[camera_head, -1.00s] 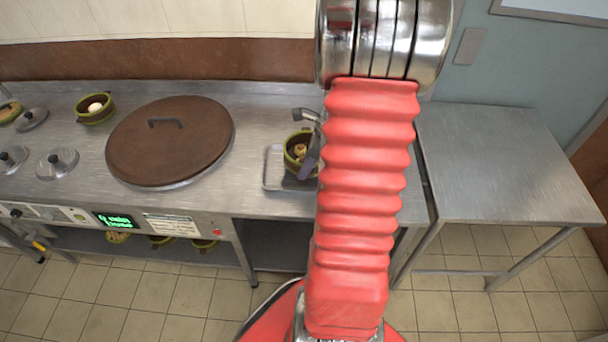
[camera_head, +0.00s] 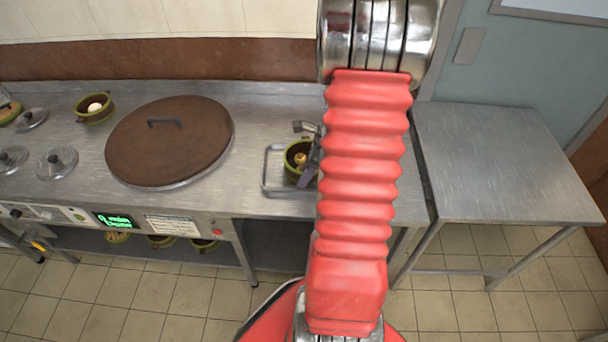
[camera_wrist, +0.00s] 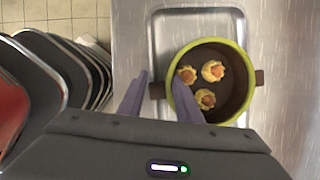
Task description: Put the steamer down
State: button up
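The steamer is a round pot with a yellow-green rim and a brown inside, holding 3 dumplings, in the wrist view (camera_wrist: 232,98). It also shows in the head view (camera_head: 292,153), partly hidden by my arm. It is level within the outline of a shallow metal tray (camera_head: 268,180); I cannot tell whether its base touches. My gripper (camera_wrist: 160,85) has one finger outside the steamer's left handle and the other inside its wall, with handle and wall filling the gap. In the head view my gripper is mostly behind my arm.
A large brown lid (camera_head: 170,140) covers a stockpot left of the tray. Another steamer (camera_head: 95,108) and several metal lids (camera_head: 57,163) are further left. A bare steel table (camera_head: 505,165) stands on the right. More steamers sit on the shelf below.

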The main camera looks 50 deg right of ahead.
jog(key=o, duration=0.4)
jog(key=v, duration=1.2)
dwell(0.6)
jog(key=shift+r, duration=0.1)
